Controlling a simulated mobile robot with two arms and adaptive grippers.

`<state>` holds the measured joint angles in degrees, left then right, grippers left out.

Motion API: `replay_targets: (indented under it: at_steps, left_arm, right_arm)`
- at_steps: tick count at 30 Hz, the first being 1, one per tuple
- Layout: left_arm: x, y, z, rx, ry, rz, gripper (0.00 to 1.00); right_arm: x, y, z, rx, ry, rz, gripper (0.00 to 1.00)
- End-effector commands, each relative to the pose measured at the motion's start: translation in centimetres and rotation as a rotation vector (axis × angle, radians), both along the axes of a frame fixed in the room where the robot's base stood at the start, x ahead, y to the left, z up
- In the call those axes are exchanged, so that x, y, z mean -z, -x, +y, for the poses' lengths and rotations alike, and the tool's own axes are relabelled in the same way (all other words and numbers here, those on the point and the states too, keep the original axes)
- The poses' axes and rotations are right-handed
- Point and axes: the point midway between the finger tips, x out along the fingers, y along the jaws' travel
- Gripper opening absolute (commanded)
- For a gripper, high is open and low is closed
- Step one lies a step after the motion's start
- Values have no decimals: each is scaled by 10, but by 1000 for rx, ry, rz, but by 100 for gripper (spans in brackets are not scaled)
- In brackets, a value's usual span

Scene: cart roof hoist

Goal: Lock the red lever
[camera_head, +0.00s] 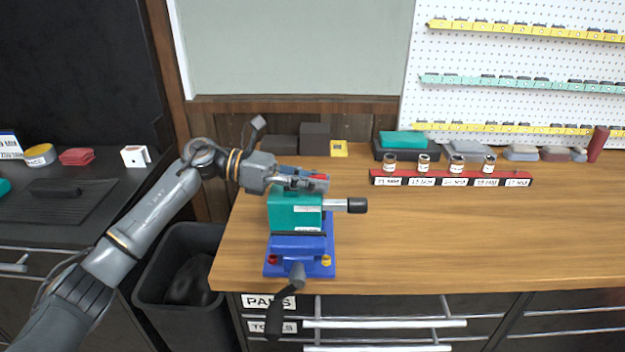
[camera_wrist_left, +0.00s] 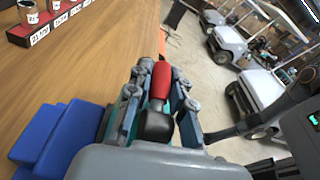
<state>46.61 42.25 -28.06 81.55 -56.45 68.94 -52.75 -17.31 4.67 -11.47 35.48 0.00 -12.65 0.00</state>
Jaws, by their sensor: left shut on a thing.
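The red lever (camera_wrist_left: 161,84) shows in the left wrist view as a red grip with a black end, between the fingers of my left gripper (camera_wrist_left: 160,105). A rod with a black knob (camera_head: 357,205) sticks out to the right of the device. A dark crank handle (camera_head: 281,305) hangs at its front. My right gripper is not in view.
A red rack with several labelled jars (camera_head: 450,179) stands behind and right on the wooden bench. Dark boxes (camera_head: 315,138) and a yellow block (camera_head: 339,149) sit at the back. The bench right of the device is clear. A black bin (camera_head: 180,274) stands left below.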

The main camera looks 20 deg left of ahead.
Motion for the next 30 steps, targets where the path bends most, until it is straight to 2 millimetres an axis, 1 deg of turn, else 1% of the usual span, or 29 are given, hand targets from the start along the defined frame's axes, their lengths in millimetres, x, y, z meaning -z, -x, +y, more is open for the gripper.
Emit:
replay_targets:
  at_steps: [3,11,12,15,25,28,30]
  left_arm:
    - [2,0,0,-1,-54,13,0]
    - [3,0,0,-2,-56,16,0]
    - [3,0,0,-2,-56,16,27]
    - [3,0,0,-2,-55,16,45]
    - [2,0,2,-3,-54,16,45]
    - [0,1,12,-6,-56,17,45]
    - [-2,3,23,-6,-56,17,45]
  right_arm:
    - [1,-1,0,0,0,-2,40]
    - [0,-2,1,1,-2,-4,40]
    - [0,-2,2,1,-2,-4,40]
    - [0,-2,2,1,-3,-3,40]
    - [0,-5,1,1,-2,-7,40]
    - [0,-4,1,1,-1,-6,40]
    - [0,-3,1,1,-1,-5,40]
